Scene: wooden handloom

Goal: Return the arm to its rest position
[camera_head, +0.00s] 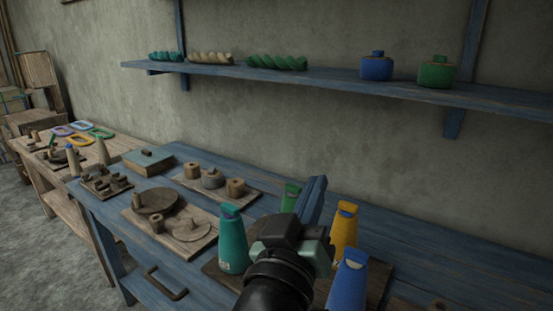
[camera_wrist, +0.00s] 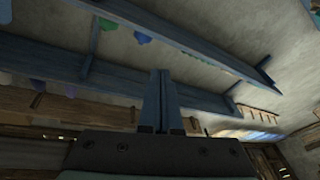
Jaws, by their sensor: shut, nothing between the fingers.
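My gripper (camera_head: 312,199) is in the lower middle of the head view, raised above the blue table (camera_head: 414,259) among the yarn cones. Its two blue fingers are together with nothing between them. In the wrist view the shut fingers (camera_wrist: 161,100) point up the picture towards shelves and a wall. Around it stand a teal cone (camera_head: 232,240) on the left, a green cone (camera_head: 291,197) behind, a yellow cone (camera_head: 343,232) on the right and a blue cone (camera_head: 348,284) in front on the right. My wrist hides part of the table and the dark board (camera_head: 212,270).
A blue wall shelf (camera_head: 320,80) holds yarn skeins, a blue bottle (camera_head: 376,66) and a green bottle (camera_head: 437,72). A second, wooden table (camera_head: 122,143) stands farther left. The table's right rear is clear.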

